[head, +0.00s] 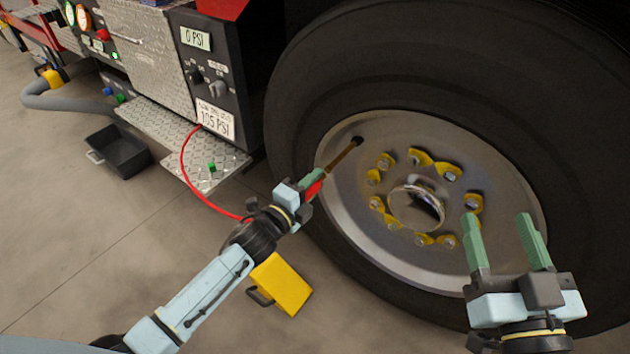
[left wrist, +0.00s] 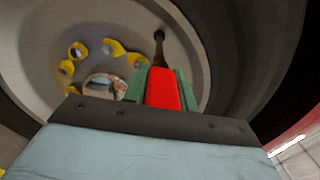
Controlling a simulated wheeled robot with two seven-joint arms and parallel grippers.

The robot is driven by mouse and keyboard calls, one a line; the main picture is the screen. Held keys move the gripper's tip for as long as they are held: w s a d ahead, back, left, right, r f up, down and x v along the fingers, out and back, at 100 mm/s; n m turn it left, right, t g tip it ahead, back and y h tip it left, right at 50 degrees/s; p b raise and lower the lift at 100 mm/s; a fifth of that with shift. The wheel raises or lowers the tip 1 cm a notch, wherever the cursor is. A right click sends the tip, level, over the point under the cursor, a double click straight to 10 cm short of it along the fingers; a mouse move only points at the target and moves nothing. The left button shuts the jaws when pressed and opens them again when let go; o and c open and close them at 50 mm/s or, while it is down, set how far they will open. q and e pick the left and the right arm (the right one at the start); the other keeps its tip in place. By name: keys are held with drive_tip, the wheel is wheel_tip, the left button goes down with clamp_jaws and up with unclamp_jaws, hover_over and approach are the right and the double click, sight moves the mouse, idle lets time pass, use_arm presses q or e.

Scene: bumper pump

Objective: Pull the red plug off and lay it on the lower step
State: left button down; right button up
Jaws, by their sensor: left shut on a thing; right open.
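The red plug (head: 314,190) is at the end of the thin red hose (head: 185,178). My left gripper (head: 308,186) is shut on it, beside the wheel rim; the fingers cover part of it. In the left wrist view the plug (left wrist: 163,90) shows red between the green fingers. The brown valve stem (head: 342,157) runs from the rim to the plug's front; I cannot tell how deeply they are joined. The lower step (head: 228,160) is a diamond-plate ledge below the panel, left of the wheel. My right gripper (head: 508,238) is open and empty before the wheel.
A small green cap (head: 211,167) sits on the step. The large tyre (head: 310,85) fills the right side. A yellow block (head: 281,284) and a black bin (head: 118,150) are on the floor. The control panel (head: 205,70) stands above the step, with the hose meeting it.

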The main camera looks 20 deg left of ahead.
use_arm(q)
drive_tip(key=shift+p+v, duration=0.7)
drive_tip(key=shift+v, duration=1.25)
